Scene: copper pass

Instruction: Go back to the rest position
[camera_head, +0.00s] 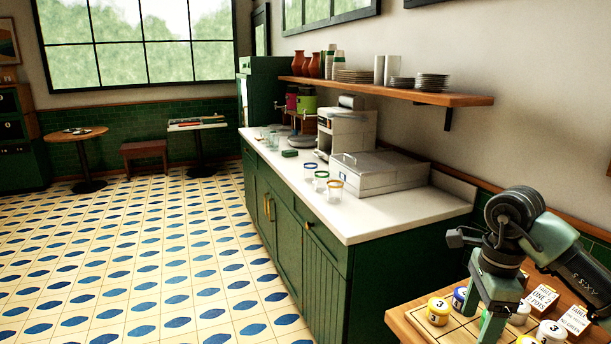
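My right gripper (492,318) hangs at the lower right, on the arm that comes in from the right edge. It points down over the wooden table (411,312) and hides part of the things there. Its fingertips are partly cut off and overlap in view, so I cannot tell whether it is open or holds anything. My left gripper is not in view.
Near the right gripper are a yellow-lidded jar (438,311), a blue jar (459,299), a white jar (551,332) and printed cards (541,298). A green counter (300,240) carries glasses (334,189) and a steel box (378,173).

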